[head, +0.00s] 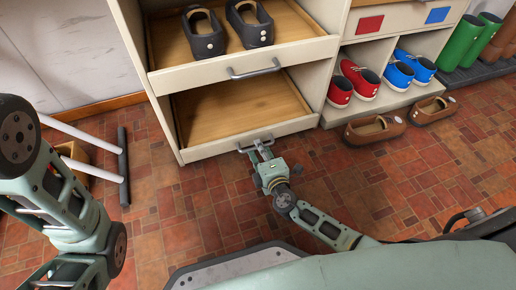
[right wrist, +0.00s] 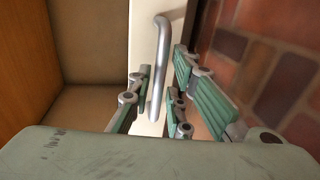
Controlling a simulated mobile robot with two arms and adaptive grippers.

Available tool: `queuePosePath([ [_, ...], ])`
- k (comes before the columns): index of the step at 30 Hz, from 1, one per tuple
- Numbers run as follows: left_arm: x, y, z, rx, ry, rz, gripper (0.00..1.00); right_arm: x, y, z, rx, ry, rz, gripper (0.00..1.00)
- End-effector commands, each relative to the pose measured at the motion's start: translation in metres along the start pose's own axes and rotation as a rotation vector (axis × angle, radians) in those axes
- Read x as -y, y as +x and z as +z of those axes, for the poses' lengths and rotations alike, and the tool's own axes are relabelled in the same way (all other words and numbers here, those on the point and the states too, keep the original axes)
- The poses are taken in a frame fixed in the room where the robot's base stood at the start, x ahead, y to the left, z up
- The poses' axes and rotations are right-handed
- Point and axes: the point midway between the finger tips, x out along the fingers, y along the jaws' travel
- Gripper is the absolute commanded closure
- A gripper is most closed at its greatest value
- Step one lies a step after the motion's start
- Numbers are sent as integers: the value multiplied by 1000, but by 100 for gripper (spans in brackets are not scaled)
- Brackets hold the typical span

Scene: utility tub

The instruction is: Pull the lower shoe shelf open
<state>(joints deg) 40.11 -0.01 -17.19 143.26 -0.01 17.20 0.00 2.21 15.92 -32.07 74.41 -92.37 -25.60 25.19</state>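The lower shoe shelf (head: 246,137) is an empty wood-floored drawer with a cream front, low in the cabinet, and much of its floor shows. Its grey bar handle (right wrist: 160,60) runs between the fingers of my right gripper (head: 262,147) in the right wrist view.
The upper shelf (head: 205,76) with dark shoes overhangs the lower one. Red shoes (head: 360,80) and blue shoes (head: 410,68) sit in cubbies at right. Brown shoes (head: 375,129) stand on the tiled floor. Floor before the cabinet is otherwise clear.

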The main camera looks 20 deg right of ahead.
Motion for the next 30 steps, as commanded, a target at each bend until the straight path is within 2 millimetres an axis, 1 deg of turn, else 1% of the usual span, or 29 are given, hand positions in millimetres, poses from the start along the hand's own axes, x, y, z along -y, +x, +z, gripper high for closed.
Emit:
queuePosePath([
  [1,-1,-4,-1,0,0,0,60,1,6,0,0,0,0,82],
  [4,-1,-5,-2,0,0,0,60,0,12,-1,-1,1,0,82],
  [12,-1,-4,-2,-1,0,1,60,-1,13,0,-1,1,0,82],
  [14,-1,-4,-2,-1,0,1,60,-1,13,0,-1,1,0,87],
  [18,-1,-4,-2,-1,0,1,60,-1,13,0,-1,1,0,99],
  [19,-1,-4,-2,-1,0,1,60,-1,13,0,-1,1,0,100],
  [30,-1,-4,-2,-1,0,1,60,0,13,0,-1,0,-1,100],
])
